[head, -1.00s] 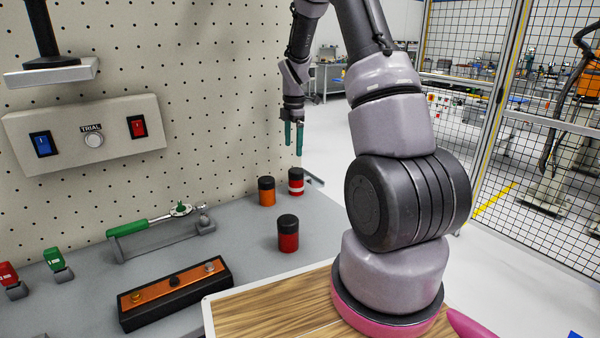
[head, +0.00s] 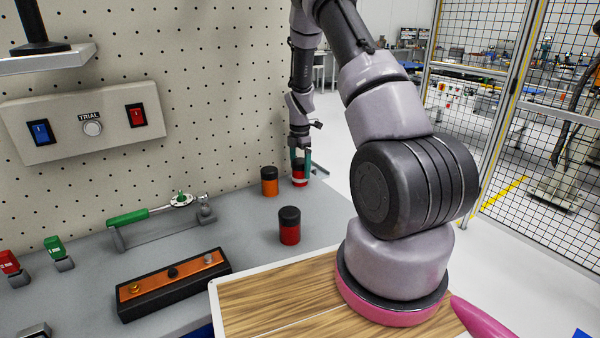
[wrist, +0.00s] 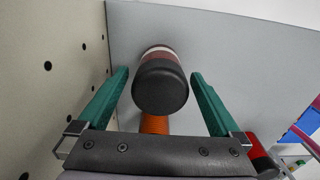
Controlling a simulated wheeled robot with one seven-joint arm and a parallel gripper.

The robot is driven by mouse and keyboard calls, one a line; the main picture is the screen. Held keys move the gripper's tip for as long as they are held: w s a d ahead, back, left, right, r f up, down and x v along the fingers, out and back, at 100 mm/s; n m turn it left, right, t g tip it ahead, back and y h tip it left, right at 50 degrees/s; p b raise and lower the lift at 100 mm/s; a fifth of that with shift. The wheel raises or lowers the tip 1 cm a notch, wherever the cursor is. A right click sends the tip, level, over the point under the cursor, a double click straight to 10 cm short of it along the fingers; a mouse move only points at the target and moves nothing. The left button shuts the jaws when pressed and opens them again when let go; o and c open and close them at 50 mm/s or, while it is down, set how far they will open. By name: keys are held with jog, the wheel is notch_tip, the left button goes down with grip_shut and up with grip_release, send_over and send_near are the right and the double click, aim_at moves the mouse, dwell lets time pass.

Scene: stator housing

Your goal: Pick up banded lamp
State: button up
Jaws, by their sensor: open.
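The banded lamp (head: 299,178) is a small red cylinder with a pale band and a black cap. It stands at the far end of the grey bench, partly hidden by my gripper (head: 301,163). In the wrist view the banded lamp (wrist: 160,81) shows its black cap, with the white band and red body behind it. My gripper (wrist: 160,88) is open, with one green finger on each side of the lamp and a visible gap to both. The fingers are not closed on it.
An orange, black-capped cylinder (head: 269,181) stands just left of the lamp, and a plain red one (head: 289,226) stands nearer. The pegboard wall (head: 220,90) rises close at the left. A green-handled tool (head: 150,212) on a grey stand lies farther left. Bare bench lies between.

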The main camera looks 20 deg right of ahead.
jog(key=shift+f, duration=0.4)
jog(key=shift+c, duration=0.3)
jog(key=c, duration=1.4)
notch_tip(320, 180, up, 10)
jog(key=shift+s+a+f+m, duration=0.25)
jog(key=shift+a+m, duration=0.1)
jog(key=shift+m, duration=0.35)
jog(key=s+a+f+m, duration=0.4)
jog(key=s+a+m, duration=0.25)
jog(key=m, duration=1.25)
notch_tip(320, 180, up, 10)
jog(key=shift+s+d+f, duration=0.25)
jog(key=shift+s+d, duration=0.1)
jog(key=shift+d, duration=0.05)
